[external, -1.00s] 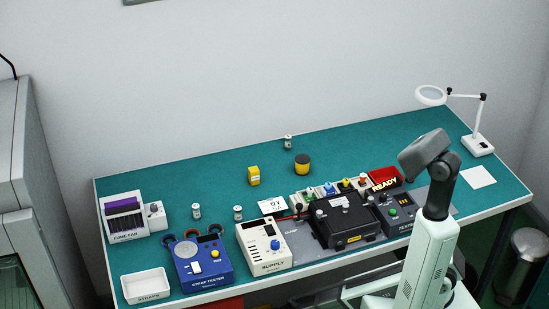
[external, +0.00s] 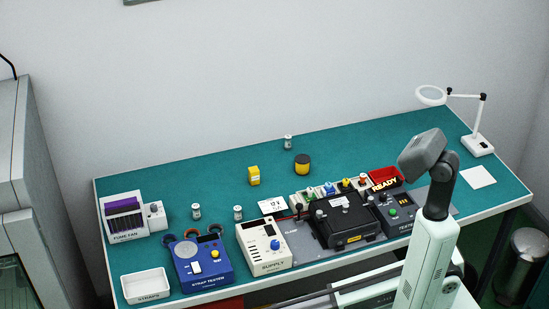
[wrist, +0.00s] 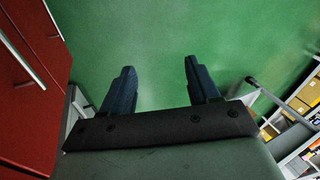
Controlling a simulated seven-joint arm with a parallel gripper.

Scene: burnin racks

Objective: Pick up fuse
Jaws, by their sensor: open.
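Several small pale cylinders with dark bands stand on the green bench mat and may be fuses: one cylinder at left (external: 196,211), one beside it (external: 238,213) and one at the back (external: 288,142). They are too small to tell for sure which is the fuse. My gripper (wrist: 158,76) is open and empty in the wrist view, its two dark blue fingers well apart over a green floor. No fuse shows between them. In the external view my arm stands at the front right of the bench, and I cannot make out the gripper there.
A dark central fixture (external: 345,222), a SUPPLY box (external: 263,246), a blue strap tester (external: 203,262) and a white STRAPS tray (external: 146,286) line the front. A magnifier lamp (external: 478,145) stands at right. The back left mat is clear. Red drawers (wrist: 30,85) flank the gripper.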

